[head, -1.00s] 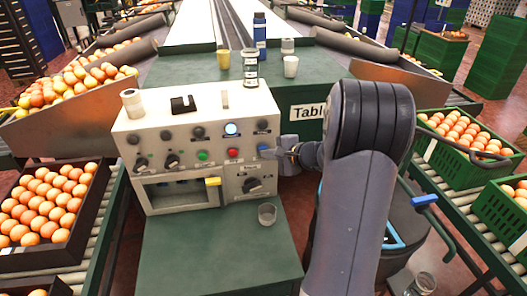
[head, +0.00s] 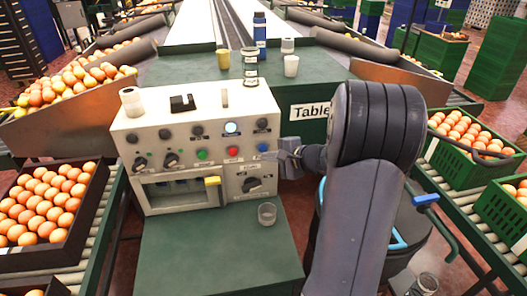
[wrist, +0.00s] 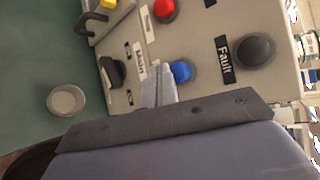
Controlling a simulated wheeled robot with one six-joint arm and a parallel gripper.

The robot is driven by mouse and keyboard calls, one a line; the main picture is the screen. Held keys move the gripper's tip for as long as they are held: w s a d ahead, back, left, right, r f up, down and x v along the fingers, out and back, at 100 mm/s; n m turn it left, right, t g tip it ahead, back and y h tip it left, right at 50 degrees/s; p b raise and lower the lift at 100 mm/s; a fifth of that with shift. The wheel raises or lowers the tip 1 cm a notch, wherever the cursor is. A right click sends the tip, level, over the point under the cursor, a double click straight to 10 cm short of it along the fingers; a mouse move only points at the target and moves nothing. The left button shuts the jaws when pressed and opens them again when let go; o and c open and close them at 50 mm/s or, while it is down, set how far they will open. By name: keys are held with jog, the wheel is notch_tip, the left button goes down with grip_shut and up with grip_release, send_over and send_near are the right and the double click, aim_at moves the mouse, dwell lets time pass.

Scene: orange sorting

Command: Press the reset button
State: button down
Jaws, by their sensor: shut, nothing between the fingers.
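The control panel (head: 205,168) is a white box with knobs, lamps and buttons. A blue button (head: 262,147) sits at the right of its button row; it also shows in the wrist view (wrist: 181,72). I cannot read a reset label on it. My gripper (head: 270,156) is shut and empty at the right side of the panel front. In the wrist view my fingertips (wrist: 158,72) are just beside the blue button, and I cannot tell if they touch it. A red button (head: 233,152) and a green button (head: 202,155) are to its left.
A dark lamp labelled Fault (wrist: 255,51) is near the blue button. A black knob (head: 252,185) and a yellow-handled lever (head: 213,181) are below the row. A clear cup (head: 267,213) stands on the green table (head: 215,255) in front.

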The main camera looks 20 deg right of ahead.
jog(key=s+b, duration=0.1)
jog(key=s, duration=0.1)
jog(key=s+a+b, duration=0.1)
jog(key=s, duration=0.2)
dwell(0.4)
jog(key=shift+w, duration=0.1)
dwell(0.4)
jog(key=p, duration=0.1)
jog(key=w+p, duration=0.2)
jog(key=shift+w+d+r+p, duration=0.1)
jog(key=shift+d+r+p, duration=0.15)
jog(key=shift+p, duration=0.05)
jog(key=shift+p, duration=0.45)
